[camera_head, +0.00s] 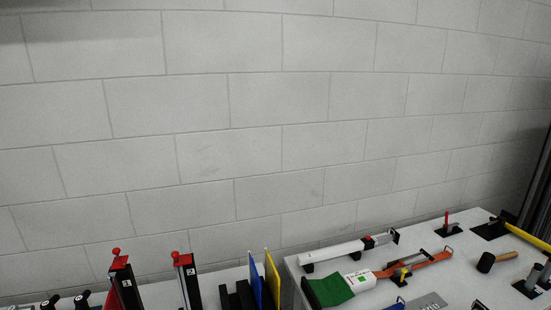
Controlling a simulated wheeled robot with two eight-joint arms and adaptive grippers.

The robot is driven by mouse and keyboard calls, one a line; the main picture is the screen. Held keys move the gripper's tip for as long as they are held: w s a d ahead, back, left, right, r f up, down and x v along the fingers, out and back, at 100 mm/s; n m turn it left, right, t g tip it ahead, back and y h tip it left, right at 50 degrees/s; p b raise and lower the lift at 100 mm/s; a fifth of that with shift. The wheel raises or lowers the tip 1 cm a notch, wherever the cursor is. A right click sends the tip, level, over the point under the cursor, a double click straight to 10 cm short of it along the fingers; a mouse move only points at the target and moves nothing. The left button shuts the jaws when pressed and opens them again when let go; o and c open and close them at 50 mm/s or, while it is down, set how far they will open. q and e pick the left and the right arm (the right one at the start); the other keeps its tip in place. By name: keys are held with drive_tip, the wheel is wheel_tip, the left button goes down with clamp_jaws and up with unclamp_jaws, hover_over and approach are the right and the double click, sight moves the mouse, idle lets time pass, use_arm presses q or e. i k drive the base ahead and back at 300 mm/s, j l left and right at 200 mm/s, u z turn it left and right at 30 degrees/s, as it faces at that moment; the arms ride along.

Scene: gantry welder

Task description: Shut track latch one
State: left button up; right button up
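Two black upright posts with red knobs stand at the bottom left: a left post (123,282) and a right post (188,280). Each bears a small white label that is too small to read. Several black-and-pale fittings (82,299) sit at the bottom left edge and are partly cut off. I cannot tell which of these, if any, is track latch one, or whether a latch is open or shut. Neither of my grippers shows.
A pale bench (470,262) fills the lower right. It holds a white cylinder tool (335,252), green cloth (331,290), an orange strap (425,262), a black-headed mallet (487,262) and a yellow bar (528,237). Blue and yellow panels (272,280) stand left of it. A block wall (230,150) closes the back.

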sight(119, 263)
drive_tip(key=u, duration=1.25)
